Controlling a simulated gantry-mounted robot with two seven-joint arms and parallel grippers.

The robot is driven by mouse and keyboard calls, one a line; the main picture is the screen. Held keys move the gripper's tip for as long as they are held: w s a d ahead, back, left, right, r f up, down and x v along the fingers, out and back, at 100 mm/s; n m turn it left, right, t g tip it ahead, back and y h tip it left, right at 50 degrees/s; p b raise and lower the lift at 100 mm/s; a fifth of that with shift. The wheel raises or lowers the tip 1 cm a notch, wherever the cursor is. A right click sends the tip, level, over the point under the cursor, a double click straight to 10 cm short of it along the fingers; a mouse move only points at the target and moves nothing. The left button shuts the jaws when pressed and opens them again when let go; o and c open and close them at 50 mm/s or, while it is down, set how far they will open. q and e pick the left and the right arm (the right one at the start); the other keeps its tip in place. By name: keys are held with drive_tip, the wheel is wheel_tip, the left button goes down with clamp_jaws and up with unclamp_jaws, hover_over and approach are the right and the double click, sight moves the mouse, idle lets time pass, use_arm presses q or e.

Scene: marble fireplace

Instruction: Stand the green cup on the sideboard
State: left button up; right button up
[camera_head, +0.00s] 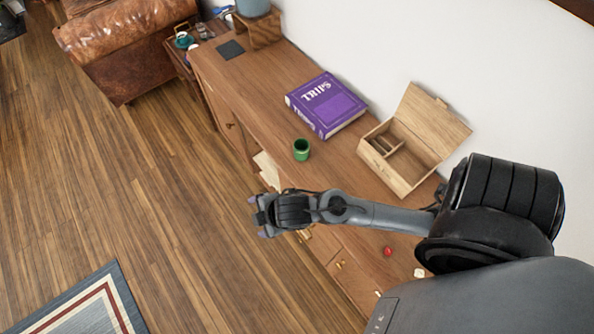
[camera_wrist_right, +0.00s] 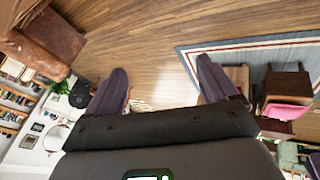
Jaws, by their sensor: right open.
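The small green cup (camera_head: 301,150) stands upright on the wooden sideboard (camera_head: 262,88), between the purple book and the front edge. My right gripper (camera_head: 260,215) is at the sideboard's front edge, nearer to me than the cup and apart from it. In the right wrist view its two fingers (camera_wrist_right: 163,85) are spread with nothing between them, and the floor lies beyond. The cup is not seen in that view. My left gripper is in neither view.
A purple book (camera_head: 326,104) and an open wooden box (camera_head: 402,155) lie on the sideboard behind and right of the cup. A red ball (camera_head: 387,251) and a small white object (camera_head: 419,273) lie near my arm. A leather armchair (camera_head: 125,40) stands at the far left.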

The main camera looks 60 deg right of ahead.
drive_tip(key=s+d+r+m+g, duration=0.1)
drive_tip(key=s+d+m, duration=0.3)
drive_tip(key=s+m, duration=0.4)
drive_tip(key=shift+s+r+m+g+h, duration=0.15)
drive_tip(key=shift+s+m+g+h, duration=0.2)
drive_tip(key=shift+s+g, duration=0.35)
drive_tip(key=shift+w+r, duration=0.1)
drive_tip(key=shift+w, duration=0.1)
